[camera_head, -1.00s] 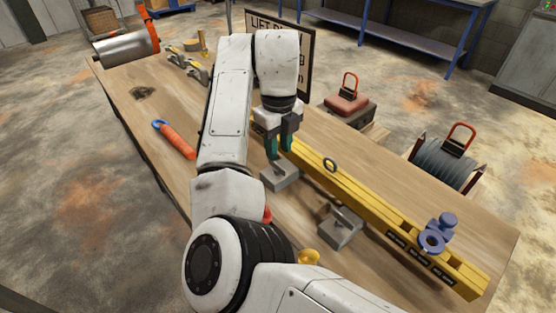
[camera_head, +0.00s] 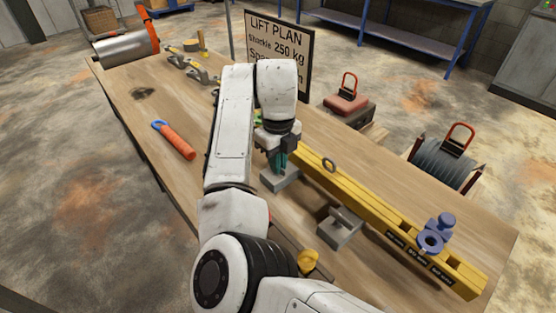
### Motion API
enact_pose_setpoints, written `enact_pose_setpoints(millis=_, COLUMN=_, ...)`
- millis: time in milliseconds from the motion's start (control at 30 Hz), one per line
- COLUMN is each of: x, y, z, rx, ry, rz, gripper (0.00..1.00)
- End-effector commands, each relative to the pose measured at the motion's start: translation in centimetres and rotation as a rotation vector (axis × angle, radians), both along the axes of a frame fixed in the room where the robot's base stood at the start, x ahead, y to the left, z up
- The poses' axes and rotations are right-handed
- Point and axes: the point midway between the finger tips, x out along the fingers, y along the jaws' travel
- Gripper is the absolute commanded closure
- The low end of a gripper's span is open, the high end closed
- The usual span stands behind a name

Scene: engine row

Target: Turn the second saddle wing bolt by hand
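A yellow spreader beam (camera_head: 375,205) runs along the right side of the bench. A blue saddle-like fitting (camera_head: 432,238) with a ring and a knob sits near its near right end. My gripper (camera_head: 279,165) points down at the beam's far left end, just above a grey block (camera_head: 282,181). Its teal fingers look close together; whether they are shut or touch anything is unclear. A small green part (camera_head: 258,118) shows beside my wrist, mostly hidden by my arm. I cannot make out a second saddle wing bolt; the gripper and arm may hide it.
An orange-handled tool (camera_head: 176,142) and several shackles lie on the bench's left part. A lift plan sign (camera_head: 279,50) stands behind my arm. A yellow knob (camera_head: 307,259) is nearby.

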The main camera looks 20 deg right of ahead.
Motion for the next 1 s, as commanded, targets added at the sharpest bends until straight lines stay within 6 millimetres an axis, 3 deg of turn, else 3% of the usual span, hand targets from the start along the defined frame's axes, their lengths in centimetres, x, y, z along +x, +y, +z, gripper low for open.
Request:
enact_pose_setpoints(millis=567, x=0.00, y=-0.02, z=0.12, rx=0.000, ry=0.001, rz=0.030, gripper=1.00)
enact_pose_setpoints(millis=1000, x=0.10, y=-0.25, z=0.46, rx=-0.002, ry=0.001, rz=0.327, gripper=1.00)
